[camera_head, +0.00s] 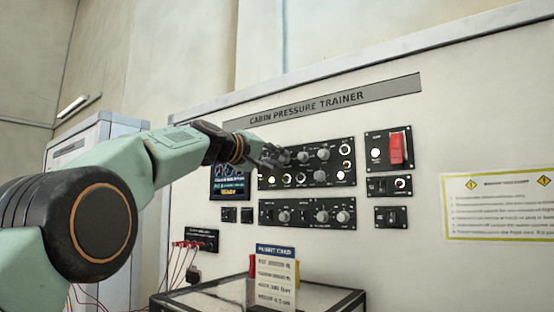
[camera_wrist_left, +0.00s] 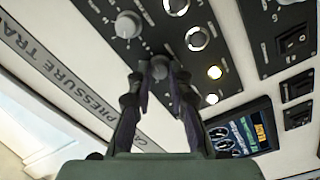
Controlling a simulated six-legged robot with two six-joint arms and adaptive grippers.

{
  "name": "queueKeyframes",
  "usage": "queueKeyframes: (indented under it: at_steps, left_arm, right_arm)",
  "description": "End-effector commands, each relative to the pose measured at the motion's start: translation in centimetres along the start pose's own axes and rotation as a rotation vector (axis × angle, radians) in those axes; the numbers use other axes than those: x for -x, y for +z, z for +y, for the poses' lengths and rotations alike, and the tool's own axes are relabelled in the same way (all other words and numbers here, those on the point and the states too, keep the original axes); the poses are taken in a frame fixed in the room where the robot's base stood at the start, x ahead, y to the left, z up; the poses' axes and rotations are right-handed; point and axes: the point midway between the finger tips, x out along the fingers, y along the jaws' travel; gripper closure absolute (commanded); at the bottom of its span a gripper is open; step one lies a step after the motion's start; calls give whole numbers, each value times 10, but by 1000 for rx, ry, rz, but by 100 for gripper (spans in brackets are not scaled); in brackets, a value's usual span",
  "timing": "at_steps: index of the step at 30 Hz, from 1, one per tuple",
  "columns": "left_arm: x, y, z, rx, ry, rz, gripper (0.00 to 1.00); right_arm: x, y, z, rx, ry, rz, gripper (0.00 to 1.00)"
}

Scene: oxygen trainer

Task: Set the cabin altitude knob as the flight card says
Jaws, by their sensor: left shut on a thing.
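My left gripper (camera_head: 277,157) reaches in from the left to the upper black knob panel (camera_head: 318,178) of the trainer. In the left wrist view its two fingers (camera_wrist_left: 160,78) are closed on a grey round knob (camera_wrist_left: 160,65) at the panel's end. The knob's label is hidden or too small to read, so I cannot tell its setting. The flight card (camera_head: 275,278) stands upright at the bottom with a blue header and several lines too small to read surely. My right gripper is not in view.
A lower knob panel (camera_head: 308,213) sits beneath. A red switch cover (camera_head: 396,148) is at the right, and a small display (camera_head: 230,182) is beside my gripper. Red cables (camera_head: 183,262) hang at the lower left. A glass-topped stand (camera_head: 225,298) is under the card.

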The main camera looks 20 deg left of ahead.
Motion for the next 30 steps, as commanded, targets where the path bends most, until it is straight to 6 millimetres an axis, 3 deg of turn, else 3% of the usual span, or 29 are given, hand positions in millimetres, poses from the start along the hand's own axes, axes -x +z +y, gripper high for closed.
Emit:
queueKeyframes:
  at_steps: [1,16,17,18,24,30]
  left_arm:
    - [-3,6,-7,-6,-11,-16,100]
    - [-3,6,-7,-20,-13,-17,100]
    - [-3,6,-7,-20,-13,-17,79]
    - [-3,6,-7,-20,-13,-17,76]
    - [-2,4,-4,-20,-8,-11,59]
    - [-1,2,-2,-20,-5,-8,59]
  right_arm:
    - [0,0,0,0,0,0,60]
    - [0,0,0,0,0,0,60]
    - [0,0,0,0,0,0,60]
    - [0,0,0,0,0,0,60]
    - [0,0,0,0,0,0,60]
    - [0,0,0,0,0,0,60]
